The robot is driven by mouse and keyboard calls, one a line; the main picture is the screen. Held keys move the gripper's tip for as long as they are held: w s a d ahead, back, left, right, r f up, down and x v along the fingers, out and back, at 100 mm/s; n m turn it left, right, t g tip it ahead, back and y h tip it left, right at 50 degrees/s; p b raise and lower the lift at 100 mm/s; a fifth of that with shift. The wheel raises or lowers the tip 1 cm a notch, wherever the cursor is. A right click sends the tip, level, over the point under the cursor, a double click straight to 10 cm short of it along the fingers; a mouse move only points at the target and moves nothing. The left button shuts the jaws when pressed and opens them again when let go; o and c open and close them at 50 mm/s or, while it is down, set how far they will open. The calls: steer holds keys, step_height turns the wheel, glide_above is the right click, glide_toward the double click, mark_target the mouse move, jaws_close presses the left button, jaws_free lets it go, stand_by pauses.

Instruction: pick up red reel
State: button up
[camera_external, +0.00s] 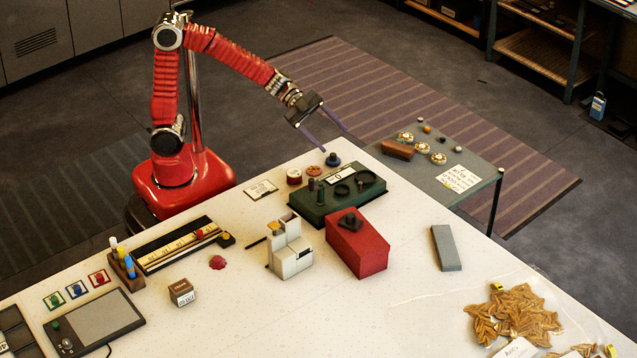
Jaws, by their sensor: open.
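Small round reel-like pieces stand near the table's far edge.
A dark green box (337,198) with round fittings stands right in front of the reels. A red box (357,249) and a white block device (290,254) stand nearer. A flat card (260,190) lies to the left. A side table (468,160) stands beyond.

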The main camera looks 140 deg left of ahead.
steer(key=s+f+h, duration=0.3)
steer(key=s, duration=0.2)
steer(key=s+f+m+g+h, duration=0.1)
steer(key=s+f+h, duration=0.2)
steer(key=s, duration=0.3)
steer(key=s+d+f+g+h, duration=0.1)
steer(key=s+f+h, duration=0.2)
steer(key=s+f, duration=0.1)
steer(key=shift+s+f+m, duration=0.15)
steer(key=shift+s+f, duration=0.05)
steer(key=shift+s, duration=0.25)
steer(key=shift+s+f+m, duration=0.15)
steer(key=shift+s, duration=0.3)
steer(key=shift+s+d, duration=0.2)
steer(key=shift+s, duration=0.2)
glide_toward(294, 175)
steer(key=shift+w+d+f, duration=0.35)
steer(key=shift+w+f, duration=0.3)
steer(key=shift+f, duration=0.1)
steer(key=shift+w+d+f, duration=0.3)
steer(key=shift+w+f, duration=0.4)
steer(key=shift+f, duration=0.05)
steer(key=shift+x, duration=2.6)
